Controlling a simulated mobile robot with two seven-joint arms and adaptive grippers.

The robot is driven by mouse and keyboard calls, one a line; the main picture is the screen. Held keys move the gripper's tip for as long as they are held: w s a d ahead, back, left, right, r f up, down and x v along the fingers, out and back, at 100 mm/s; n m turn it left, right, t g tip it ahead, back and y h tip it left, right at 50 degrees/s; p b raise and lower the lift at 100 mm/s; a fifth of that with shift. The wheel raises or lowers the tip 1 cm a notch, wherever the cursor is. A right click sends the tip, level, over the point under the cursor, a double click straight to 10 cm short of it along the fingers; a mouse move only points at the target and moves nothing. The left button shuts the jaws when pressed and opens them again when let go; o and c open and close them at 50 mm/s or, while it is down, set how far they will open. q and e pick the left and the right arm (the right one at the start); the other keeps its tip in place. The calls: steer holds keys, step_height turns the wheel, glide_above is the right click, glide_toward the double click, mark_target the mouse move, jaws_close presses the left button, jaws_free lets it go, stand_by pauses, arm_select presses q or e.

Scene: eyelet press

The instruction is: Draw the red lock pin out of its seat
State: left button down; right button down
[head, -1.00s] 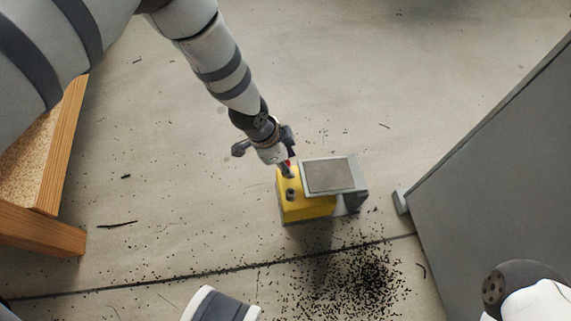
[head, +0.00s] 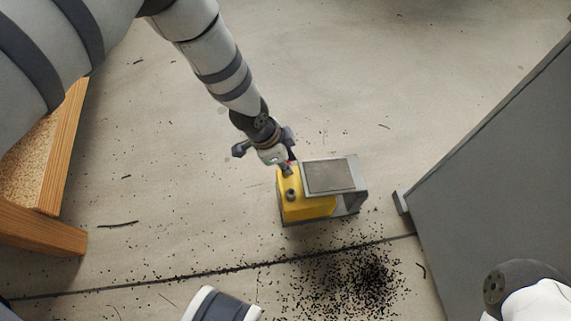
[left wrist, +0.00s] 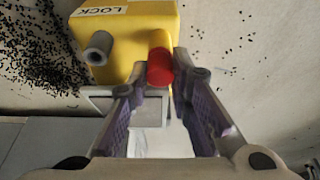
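The yellow block (head: 312,208) of the press stands on the floor, with a grey plate (head: 332,176) beside its top. In the left wrist view the block (left wrist: 135,20) bears a LOCK label (left wrist: 103,12) and a grey round stud (left wrist: 98,47). The red lock pin (left wrist: 160,67) sits at the block's edge, its end facing the camera. In the head view this gripper (head: 287,168) reaches down to the block's top and mostly hides the pin. The pin's foot is hidden.
A wooden frame with a speckled board (head: 32,165) stands at the left. A large grey panel (head: 500,180) stands at the right. Dark granules (head: 370,282) lie scattered on the floor in front of the block. The floor behind the block is largely clear.

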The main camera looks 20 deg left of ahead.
arm_select(q)
steer(key=shift+r+p, duration=0.55)
steer(key=shift+r, duration=0.1)
arm_select(e)
steer(key=shift+r, duration=0.4)
